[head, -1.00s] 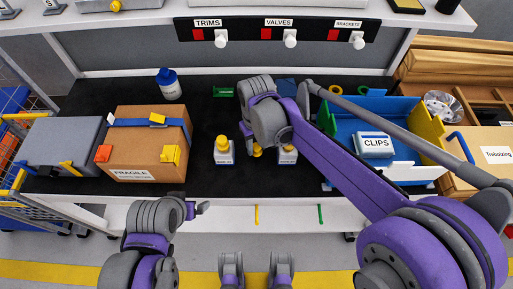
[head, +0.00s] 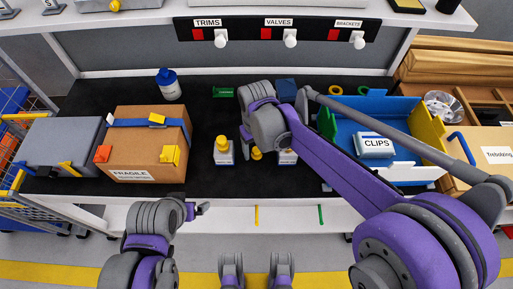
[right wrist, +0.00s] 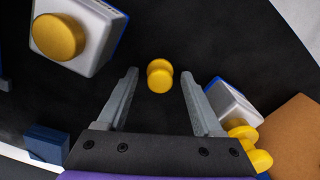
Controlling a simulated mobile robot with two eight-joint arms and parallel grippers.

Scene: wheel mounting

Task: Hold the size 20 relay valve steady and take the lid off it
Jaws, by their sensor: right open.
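Two pale box-shaped valves with yellow tops stand on the dark bench mat: the left valve (head: 223,151) and the right valve (head: 287,157), which is partly hidden by my right arm. Their size labels are too small to read. A small yellow double-knobbed piece (head: 257,153) is between them. In the right wrist view, the yellow piece (right wrist: 159,84) lies between and just beyond the open, empty fingers of my right gripper (right wrist: 159,73). The right valve (right wrist: 88,52) is at upper left and the left valve (right wrist: 232,100) at right. My left gripper (head: 202,209) is near the bench's front edge, its fingers unclear.
A brown carton (head: 140,140) and a grey case (head: 62,147) stand on the left. A blue bin (head: 345,125) with a CLIPS box (head: 374,145) is on the right. A blue bottle (head: 168,84) and a dark blue block (head: 286,88) are at the back.

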